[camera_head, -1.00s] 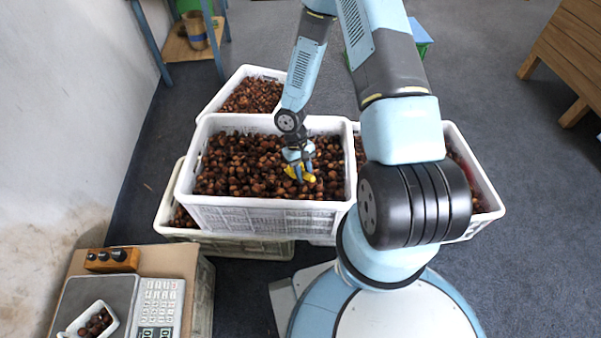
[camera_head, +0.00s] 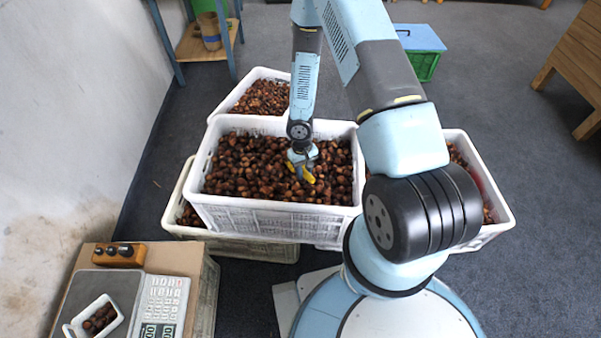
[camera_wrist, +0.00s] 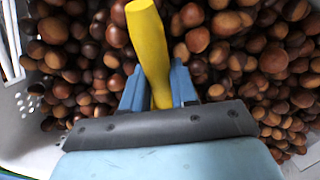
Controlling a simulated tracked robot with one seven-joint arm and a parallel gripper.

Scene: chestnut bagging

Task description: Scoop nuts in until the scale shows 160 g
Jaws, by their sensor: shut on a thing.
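My gripper (camera_head: 302,171) is shut on a yellow scoop (camera_head: 308,177) low over the nuts in the white crate (camera_head: 270,213). In the wrist view the yellow handle (camera_wrist: 150,45) runs up between the blue fingers of my gripper (camera_wrist: 158,85); the scoop's bowl does not show. The brown nuts (camera_head: 250,165) fill much of the crate. The scale (camera_head: 160,303) stands at the lower left, its display cut off by the picture edge and too small to read surely. A white tray (camera_head: 76,326) with several nuts (camera_head: 101,318) sits on its plate.
A box (camera_head: 180,258) bears the scale and a wooden block with dark knobs (camera_head: 118,254). More crates of nuts stand behind (camera_head: 262,97), below and to the right (camera_head: 497,216). A green and blue box (camera_head: 423,65) stands on the open floor at the back.

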